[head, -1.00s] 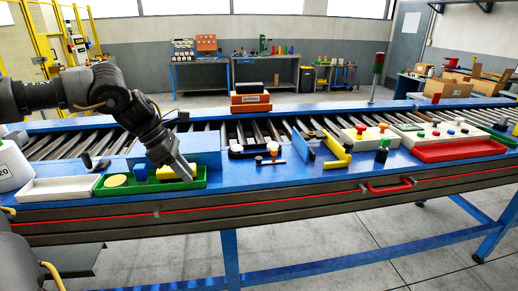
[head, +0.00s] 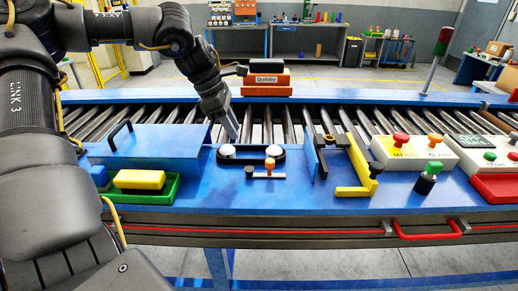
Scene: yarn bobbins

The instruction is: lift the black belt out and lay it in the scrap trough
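The black belt (head: 250,157) is a dark loop around two white pulleys, the left one (head: 227,151) and the right one (head: 274,151), on the blue bench in the head view. My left gripper (head: 233,137) points down at the left pulley, at the left end of the belt. Its fingers look close together; their gap and any contact with the belt are not clear. A green tray (head: 171,196) with a yellow block and a red tray (head: 494,190) are in view; I cannot tell whether either is the scrap trough. My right gripper is not in view.
A blue cover (head: 155,147) with a black handle lies left of the belt. A small orange-topped part (head: 269,165) sits just in front. A blue plate and yellow bracket (head: 355,190) stand to the right, then button boxes (head: 412,152). Rollers run behind.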

